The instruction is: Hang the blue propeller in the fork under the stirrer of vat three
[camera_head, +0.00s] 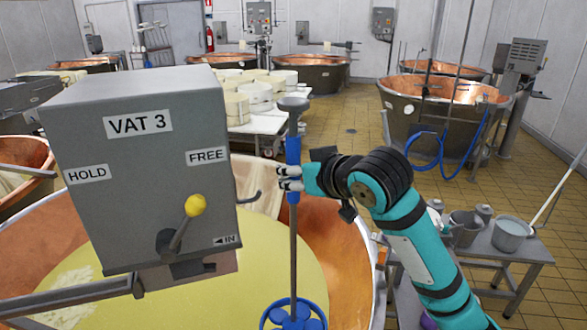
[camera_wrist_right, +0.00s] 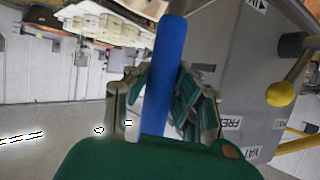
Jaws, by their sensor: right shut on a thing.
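My right gripper (camera_head: 289,178) is shut on the blue grip sleeve of the propeller's rod (camera_head: 293,240); the rod hangs about upright. The blue propeller (camera_head: 293,318) is at its lower end, cut by the bottom edge, and a grey round head tops it. The wrist view shows the blue sleeve (camera_wrist_right: 163,85) between the fingers (camera_wrist_right: 160,105). The grey stirrer box of vat three (camera_head: 140,170) is left of the gripper, apart from the rod. Its yellow-knobbed lever (camera_head: 195,206) tilts up right toward FREE. A dark part (camera_head: 195,268) shows under the box; the fork is not clear. My left gripper is not in view.
Vat three's copper rim (camera_head: 345,250) and yellow liquid (camera_head: 260,280) lie below. A table with pots (camera_head: 512,232) stands at right. Tiled floor is open behind my right arm.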

